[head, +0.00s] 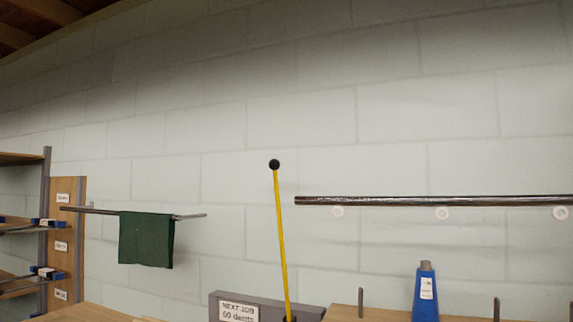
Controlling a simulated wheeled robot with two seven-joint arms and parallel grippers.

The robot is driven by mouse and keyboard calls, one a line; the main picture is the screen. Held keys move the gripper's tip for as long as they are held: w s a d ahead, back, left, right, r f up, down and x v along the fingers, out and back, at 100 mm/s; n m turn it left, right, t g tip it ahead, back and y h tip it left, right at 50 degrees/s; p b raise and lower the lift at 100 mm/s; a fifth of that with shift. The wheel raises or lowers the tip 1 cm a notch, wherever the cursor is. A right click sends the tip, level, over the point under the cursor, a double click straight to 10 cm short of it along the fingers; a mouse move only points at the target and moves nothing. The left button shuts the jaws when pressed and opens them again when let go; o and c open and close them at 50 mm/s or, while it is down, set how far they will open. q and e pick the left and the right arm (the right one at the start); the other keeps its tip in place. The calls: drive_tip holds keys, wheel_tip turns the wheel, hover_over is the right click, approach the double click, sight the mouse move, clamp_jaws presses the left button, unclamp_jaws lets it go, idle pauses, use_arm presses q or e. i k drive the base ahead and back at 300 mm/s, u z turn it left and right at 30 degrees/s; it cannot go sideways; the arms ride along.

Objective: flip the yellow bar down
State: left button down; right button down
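The yellow bar (281,240) stands nearly upright in the head view, leaning slightly to the left at its top. It is thin and has a black ball (274,164) at its upper end. Its lower end goes into a dark fitting (290,319) at the bottom edge of the view, beside a grey block. Neither of my grippers is in view, and nothing is seen touching the bar.
A grey block with a "NEXT JOB 50 dents" label (238,312) stands left of the bar. A blue bottle (426,292) and pegs (496,309) stand to the right. A dark rail (430,200), a green cloth (146,240) and shelves (47,225) are by the wall.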

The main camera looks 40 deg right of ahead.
sight(274, 164)
drive_tip(key=z, duration=1)
